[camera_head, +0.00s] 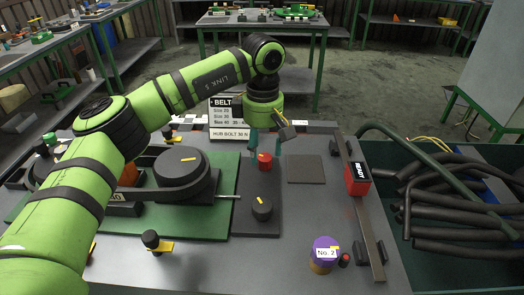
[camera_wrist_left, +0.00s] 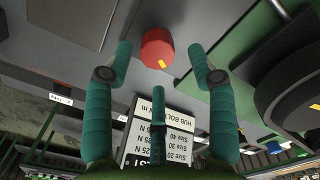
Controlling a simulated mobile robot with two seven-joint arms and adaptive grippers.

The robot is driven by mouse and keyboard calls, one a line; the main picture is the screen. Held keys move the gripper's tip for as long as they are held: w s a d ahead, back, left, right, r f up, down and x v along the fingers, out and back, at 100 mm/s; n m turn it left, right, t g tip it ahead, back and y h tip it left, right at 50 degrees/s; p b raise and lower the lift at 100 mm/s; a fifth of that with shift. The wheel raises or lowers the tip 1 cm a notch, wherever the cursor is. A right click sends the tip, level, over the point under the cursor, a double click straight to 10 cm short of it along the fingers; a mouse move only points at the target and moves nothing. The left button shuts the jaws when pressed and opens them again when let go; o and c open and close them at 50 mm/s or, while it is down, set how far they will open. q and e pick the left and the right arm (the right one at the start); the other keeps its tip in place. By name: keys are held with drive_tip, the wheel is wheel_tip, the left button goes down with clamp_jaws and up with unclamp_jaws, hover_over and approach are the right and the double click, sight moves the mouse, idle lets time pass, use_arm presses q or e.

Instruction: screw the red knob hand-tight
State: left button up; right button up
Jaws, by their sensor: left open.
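The red knob (camera_head: 264,161) stands on a dark plate in the middle of the workbench, and a yellow mark shows on it. In the left wrist view the red knob (camera_wrist_left: 157,47) sits between the tips of my teal fingers. My left gripper (camera_head: 265,143) is open just behind the knob in the head view. In the left wrist view its fingers (camera_wrist_left: 160,55) are spread, with gaps to the knob on both sides. My right gripper is not in view.
A black knob (camera_head: 262,208) stands in front of the red one. A black pulley (camera_head: 182,175) is at left on a green plate (camera_head: 215,222). A sign (camera_head: 232,118) stands behind. A red box (camera_head: 357,179) and purple-topped container (camera_head: 325,252) are at right.

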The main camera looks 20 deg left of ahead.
sight(261, 156)
use_arm(q)
wheel_tip(261, 156, up, 10)
drive_tip(key=shift+a, duration=0.2)
drive_tip(key=shift+r, duration=0.1)
